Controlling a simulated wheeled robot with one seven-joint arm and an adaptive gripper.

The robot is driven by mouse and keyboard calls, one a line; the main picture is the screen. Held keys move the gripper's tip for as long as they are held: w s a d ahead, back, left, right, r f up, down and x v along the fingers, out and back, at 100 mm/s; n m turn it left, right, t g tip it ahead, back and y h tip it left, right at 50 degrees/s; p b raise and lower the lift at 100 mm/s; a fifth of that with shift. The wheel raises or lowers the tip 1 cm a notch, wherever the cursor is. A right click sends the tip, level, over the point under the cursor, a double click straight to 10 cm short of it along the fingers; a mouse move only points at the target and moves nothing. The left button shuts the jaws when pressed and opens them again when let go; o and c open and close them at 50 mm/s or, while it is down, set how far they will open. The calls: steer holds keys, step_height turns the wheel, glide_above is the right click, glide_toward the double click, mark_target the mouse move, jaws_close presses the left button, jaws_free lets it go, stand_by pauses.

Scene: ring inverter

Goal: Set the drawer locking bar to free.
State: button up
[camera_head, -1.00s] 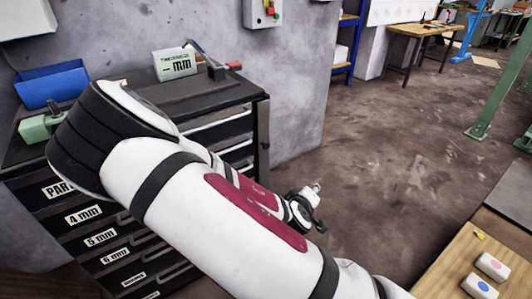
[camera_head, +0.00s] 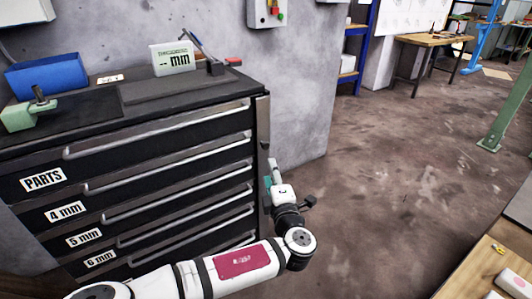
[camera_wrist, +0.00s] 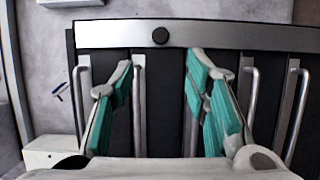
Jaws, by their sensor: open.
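The drawer cabinet (camera_head: 155,160) is black, with long metal handles and closed drawers. The locking bar (camera_head: 263,125) is a narrow upright strip along the cabinet's right front edge. In the wrist view the bar (camera_wrist: 240,36) runs across the top of the picture, with a round black knob (camera_wrist: 160,35) on it. My gripper (camera_head: 271,172) is beside the cabinet's right front edge and hides part of the bar's lower length. In the wrist view my gripper (camera_wrist: 160,63) is open and empty, its teal-padded fingers apart, with the knob beyond the gap between the tips.
A blue bin (camera_head: 45,75), a green vise (camera_head: 28,110) and a thickness display reading "-- mm" (camera_head: 172,58) stand on the cabinet top. A wooden table (camera_head: 475,275) is at the lower right. The floor (camera_head: 390,180) right of the cabinet is clear.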

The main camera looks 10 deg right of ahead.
mark_target(266, 147)
steer(key=b, duration=0.2)
steer(key=w+b, duration=0.1)
steer(key=b, duration=0.1)
steer(key=shift+w+f, duration=0.2)
steer(key=shift+w, duration=0.05)
steer(key=b, duration=0.3)
steer(key=shift+w+d+b, duration=0.2)
steer(key=shift+d+b, duration=0.05)
steer(key=shift+b, duration=0.1)
steer(key=w+b, duration=0.1)
steer(key=w, duration=0.2)
steer(key=w+b, duration=0.1)
steer(key=w, duration=0.3)
steer(key=w+d+b, duration=0.1)
steer(key=w, duration=0.3)
steer(key=shift+r, duration=0.15)
steer(key=shift+c, duration=0.4)
jaws_close()
